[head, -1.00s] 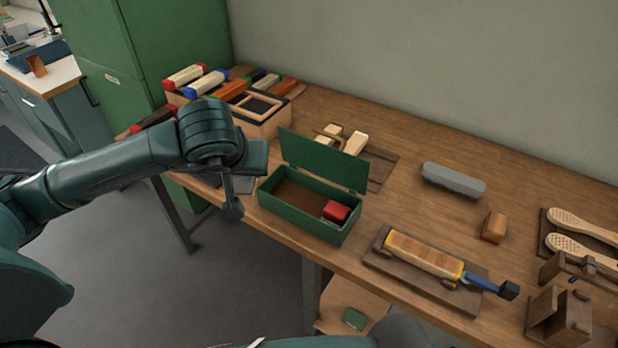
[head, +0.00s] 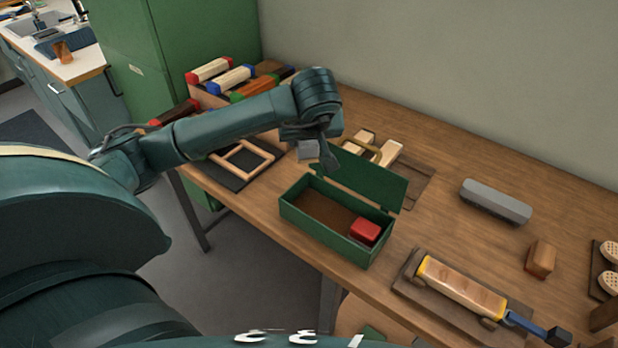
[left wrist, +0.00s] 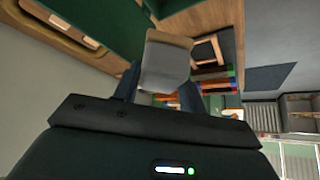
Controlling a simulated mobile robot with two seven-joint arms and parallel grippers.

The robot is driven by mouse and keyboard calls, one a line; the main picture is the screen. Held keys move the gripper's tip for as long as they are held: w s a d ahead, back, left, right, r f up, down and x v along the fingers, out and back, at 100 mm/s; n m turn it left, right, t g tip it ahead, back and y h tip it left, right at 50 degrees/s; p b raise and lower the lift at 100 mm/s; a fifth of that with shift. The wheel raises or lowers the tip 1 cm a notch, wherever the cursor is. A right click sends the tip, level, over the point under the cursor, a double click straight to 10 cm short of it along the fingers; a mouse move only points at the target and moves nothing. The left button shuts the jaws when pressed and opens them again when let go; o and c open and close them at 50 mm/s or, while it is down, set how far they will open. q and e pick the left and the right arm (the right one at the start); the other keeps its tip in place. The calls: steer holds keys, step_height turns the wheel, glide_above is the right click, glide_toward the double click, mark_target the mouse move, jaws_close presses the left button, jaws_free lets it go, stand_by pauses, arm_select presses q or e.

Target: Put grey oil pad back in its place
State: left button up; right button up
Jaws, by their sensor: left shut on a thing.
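The grey oil pad (head: 308,150) is a small pale grey block at the tip of my left gripper (head: 325,158). It also shows in the left wrist view (left wrist: 165,62), between the two fingers. The gripper is shut on it and hangs beside the back left corner of the green box (head: 322,229). The box's lid (head: 365,182) stands open. A red pad (head: 364,231) lies in its right end, and the rest of its brown inside is bare. My right gripper is out of view.
A wooden frame on a dark mat (head: 228,172) lies left of the box. Wooden pieces (head: 388,153) are behind the lid.

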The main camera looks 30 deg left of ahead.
arm_select(q)
step_height(320, 180, down, 11)
steer(key=shift+r+p, duration=0.1)
steer(key=shift+p, duration=0.35)
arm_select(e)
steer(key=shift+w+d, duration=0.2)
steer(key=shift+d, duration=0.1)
